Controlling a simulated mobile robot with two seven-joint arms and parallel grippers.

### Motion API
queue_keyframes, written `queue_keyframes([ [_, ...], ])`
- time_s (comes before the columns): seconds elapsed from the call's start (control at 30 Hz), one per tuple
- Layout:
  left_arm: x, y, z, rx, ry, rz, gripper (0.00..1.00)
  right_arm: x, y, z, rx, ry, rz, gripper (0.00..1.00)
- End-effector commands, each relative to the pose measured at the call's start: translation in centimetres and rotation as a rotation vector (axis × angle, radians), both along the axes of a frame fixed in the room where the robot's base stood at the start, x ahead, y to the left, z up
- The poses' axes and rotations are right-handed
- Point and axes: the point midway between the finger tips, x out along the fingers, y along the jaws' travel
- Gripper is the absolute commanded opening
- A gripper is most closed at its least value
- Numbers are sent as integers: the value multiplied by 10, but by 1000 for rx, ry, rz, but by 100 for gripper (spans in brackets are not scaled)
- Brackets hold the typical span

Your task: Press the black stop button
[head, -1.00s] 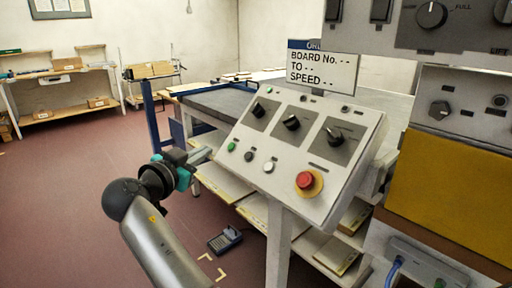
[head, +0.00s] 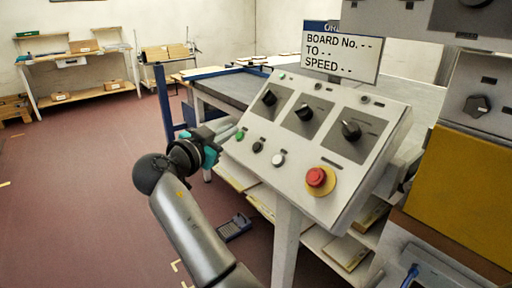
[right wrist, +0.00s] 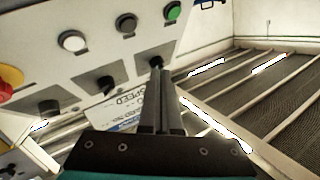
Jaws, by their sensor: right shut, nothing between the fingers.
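The black stop button (head: 257,147) sits on the sloped control panel between the green button (head: 239,135) and the white button (head: 278,160). It also shows in the right wrist view (right wrist: 126,24), near the top. My right gripper (head: 230,130) is at the panel's left edge, left of the green button in the head view. In the right wrist view the gripper (right wrist: 157,66) is shut and empty, its fingertips appearing below and right of the black button, over a dark knob. I cannot tell whether the tips touch the panel. My left gripper is not in view.
A red mushroom button on a yellow base (head: 318,179) sits right of the white button. Dark rotary knobs (head: 304,113) line the panel above. A sign (head: 341,52) stands behind it. A conveyor (head: 235,88) runs beyond; open floor (head: 80,190) lies left.

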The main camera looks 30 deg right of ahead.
Motion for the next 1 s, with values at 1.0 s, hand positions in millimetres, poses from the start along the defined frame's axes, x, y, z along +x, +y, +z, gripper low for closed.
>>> queue_keyframes([
  [1.0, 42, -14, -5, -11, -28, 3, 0, 7, -46, -46, 1, -1, -1, 0],
])
